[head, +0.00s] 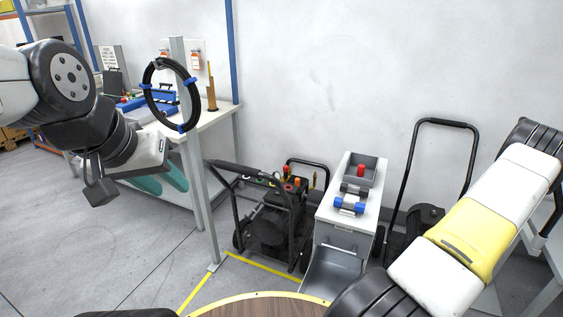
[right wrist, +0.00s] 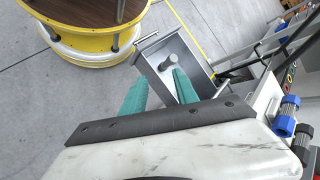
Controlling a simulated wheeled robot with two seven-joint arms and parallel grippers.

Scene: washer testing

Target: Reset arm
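My left arm comes in from the left in the head view. Its gripper (head: 162,180) has two teal fingers that stand apart with nothing seen between them, in front of the workbench. My right arm crosses the lower right of the head view, and its gripper is out of that picture. In the right wrist view the right gripper (right wrist: 158,82) has its two teal fingers apart. They point toward a grey open bin (right wrist: 150,62) with a small grey cylinder (right wrist: 169,62) in it. The cylinder shows beyond the fingertips, and I see no grip on it.
A grey-white cart (head: 333,235) with a red part and blue-ended parts on top stands mid right. A black pressure washer (head: 270,222) is left of it. A black hose ring (head: 150,92) hangs by the workbench (head: 218,116). A round wooden top (head: 262,308) lies at the bottom.

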